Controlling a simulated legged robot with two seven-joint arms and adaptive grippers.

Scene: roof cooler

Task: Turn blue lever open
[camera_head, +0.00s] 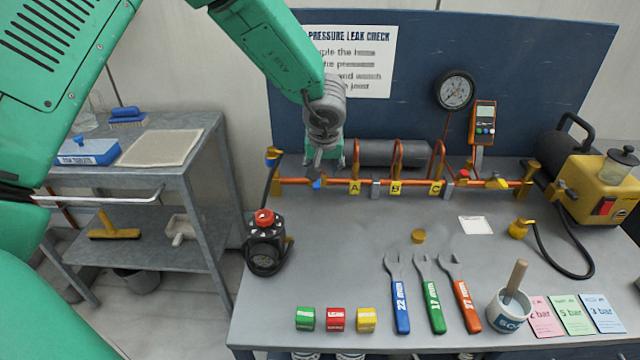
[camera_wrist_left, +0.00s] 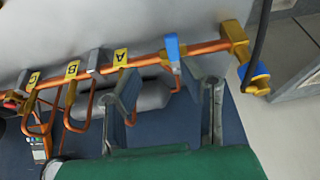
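A copper pipe (camera_head: 400,183) runs along the back of the bench, with yellow tags A, B and C. A small blue lever (camera_head: 318,184) sits on it left of tag A. In the wrist view the blue lever (camera_wrist_left: 173,48) stands across the pipe (camera_wrist_left: 150,58). A second blue part (camera_head: 272,154) is on the brass fitting at the pipe's left end; it also shows in the wrist view (camera_wrist_left: 257,70). My left gripper (camera_head: 325,158) hangs just above the lever. In the wrist view the left gripper (camera_wrist_left: 170,82) is open and empty, apart from the lever. My right gripper is not in view.
A pressure gauge (camera_head: 455,91) and a grey cylinder (camera_head: 395,153) are behind the pipe. A black device with a red knob (camera_head: 265,237) stands at the bench's left edge. Wrenches (camera_head: 432,290), coloured blocks (camera_head: 335,319) and a pot (camera_head: 508,313) lie in front. A yellow pump (camera_head: 595,185) is right.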

